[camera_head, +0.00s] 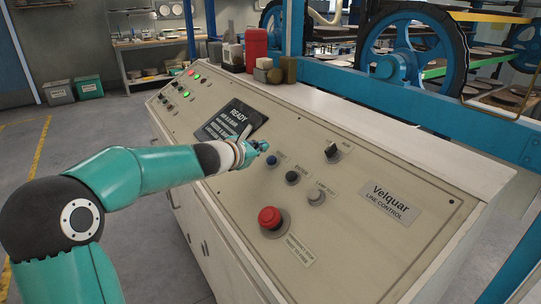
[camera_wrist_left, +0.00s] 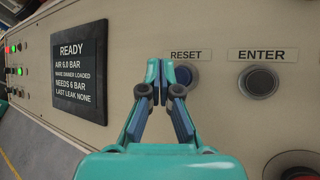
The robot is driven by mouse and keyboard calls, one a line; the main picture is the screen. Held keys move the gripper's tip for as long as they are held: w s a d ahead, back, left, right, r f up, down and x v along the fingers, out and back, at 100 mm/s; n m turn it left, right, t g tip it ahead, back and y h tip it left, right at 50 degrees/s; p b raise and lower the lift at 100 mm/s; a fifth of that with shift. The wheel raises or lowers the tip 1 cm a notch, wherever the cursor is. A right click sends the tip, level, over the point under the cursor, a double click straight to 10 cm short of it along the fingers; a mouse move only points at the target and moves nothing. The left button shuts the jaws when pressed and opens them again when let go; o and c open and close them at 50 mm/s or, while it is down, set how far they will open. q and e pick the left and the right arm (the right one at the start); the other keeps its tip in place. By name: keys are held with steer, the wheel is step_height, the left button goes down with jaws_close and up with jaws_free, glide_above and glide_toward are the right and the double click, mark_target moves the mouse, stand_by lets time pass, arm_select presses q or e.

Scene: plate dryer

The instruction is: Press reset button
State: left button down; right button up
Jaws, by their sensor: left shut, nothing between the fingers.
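In the left wrist view the fingertips overlap the left part of the button. I cannot tell whether they touch the panel or the button. My right gripper is not in view.
A dark enter button (camera_wrist_left: 258,81) lies to the right of reset. A red emergency stop (camera_head: 270,218) stands up from the panel nearer the front. A screen (camera_wrist_left: 80,71) reads READY. A selector knob (camera_head: 332,152) and a grey lamp test button (camera_head: 316,196) are close by.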

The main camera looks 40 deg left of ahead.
arm_select(q)
steer(key=shift+s+a+r+p, duration=0.1)
steer(key=shift+s+r+p, duration=0.3)
steer(key=shift+r, duration=0.2)
steer(key=shift+s+a+r+p, duration=0.1)
steer(key=shift+s+r+p, duration=0.2)
steer(key=shift+r, duration=0.25)
